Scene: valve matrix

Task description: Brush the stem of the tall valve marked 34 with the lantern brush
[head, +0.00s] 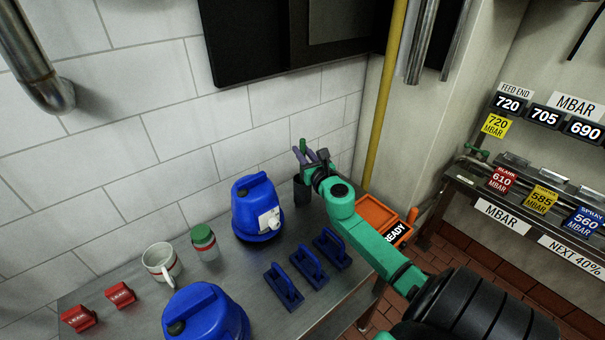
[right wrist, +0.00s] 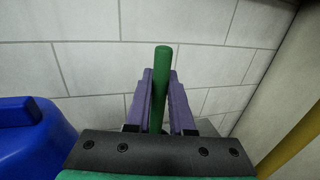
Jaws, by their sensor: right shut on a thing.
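My right gripper (head: 309,157) is at the far end of the metal table, in front of the tiled wall. Its purple fingers are shut on an upright green handle (right wrist: 161,85), whose top sticks up above the fingers. The green tip also shows in the head view (head: 302,145). This may be the lantern brush; its lower end is hidden in the wrist view. A dark cup (head: 302,192) stands just below the gripper; I cannot tell whether the handle's lower end is inside it. No valve marked 34 shows. My left gripper is out of view.
Blue canisters (head: 257,210), a mug (head: 160,262), a green-lidded jar (head: 204,243), blue-handled blocks (head: 308,264) and red LEAK blocks (head: 120,294) stand on the table (head: 255,311). An orange READY tray (head: 375,213), a yellow pipe (head: 385,95) and a labelled rack (head: 520,195) are to the right.

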